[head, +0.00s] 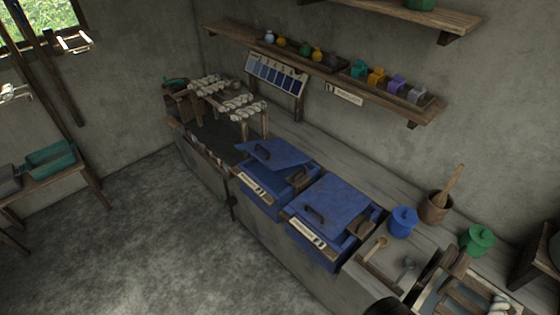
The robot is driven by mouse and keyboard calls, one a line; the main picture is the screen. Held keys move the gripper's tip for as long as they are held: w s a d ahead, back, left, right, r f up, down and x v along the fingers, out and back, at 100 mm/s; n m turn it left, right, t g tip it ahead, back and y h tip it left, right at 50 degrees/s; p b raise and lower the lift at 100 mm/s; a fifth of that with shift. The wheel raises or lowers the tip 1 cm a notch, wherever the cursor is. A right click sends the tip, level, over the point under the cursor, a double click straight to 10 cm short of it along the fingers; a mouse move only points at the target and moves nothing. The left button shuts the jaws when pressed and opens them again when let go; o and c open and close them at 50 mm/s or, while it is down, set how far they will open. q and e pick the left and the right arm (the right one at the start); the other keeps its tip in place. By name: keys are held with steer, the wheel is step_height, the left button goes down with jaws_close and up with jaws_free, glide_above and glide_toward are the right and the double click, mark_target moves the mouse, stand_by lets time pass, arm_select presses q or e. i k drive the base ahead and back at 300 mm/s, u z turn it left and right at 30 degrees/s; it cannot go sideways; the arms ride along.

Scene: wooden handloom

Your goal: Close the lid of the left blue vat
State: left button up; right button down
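The left blue vat (262,197) is set in the grey bench and has a pale label on its front. Its blue lid (277,151), with a dark handle, sits over the back of the vat. The lid looks raised or tilted, and part of the vat's top shows in front of it. The right blue vat (318,249) stands beside it; its blue lid (340,200) looks flatter and covers most of its top.
Skeins hang on a wooden rack (250,108) behind the left vat. A blue pot (402,222), a green pot (477,240) and a wooden mortar (436,207) stand to the right. A shelf (335,75) runs above the bench. The floor (180,245) in front is clear.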

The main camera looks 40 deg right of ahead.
mark_target(276, 154)
steer(key=k, duration=0.4)
steer(key=z, duration=0.7)
